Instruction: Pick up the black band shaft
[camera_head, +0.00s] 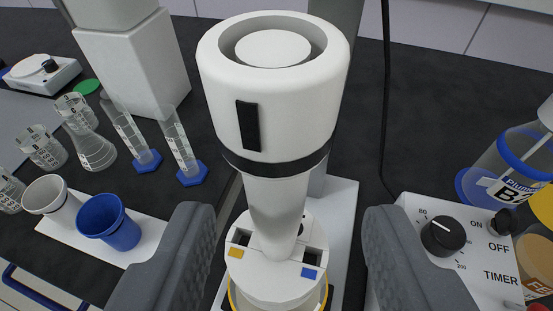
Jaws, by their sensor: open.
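The black band shaft (273,105) stands upright in the middle of the view. It is a white cylinder with a recessed round top, a black rectangular patch on its side and a thin black band near its lower edge. Below the band it narrows into a white neck. The neck meets a round white base (262,268) with a yellow mark, a blue mark and dark slots. My gripper (288,215) is open, with one grey finger on each side of the neck. Both fingers look apart from it. The lower end of the shaft is hidden in the base.
At left stand a blue cup (108,222), a white cup (52,200), measuring cylinders with blue feet (191,175) and a flask (88,148). At right are a timer box with a black knob (443,236) and a blue-rimmed container (507,170). A black cable (387,90) hangs behind.

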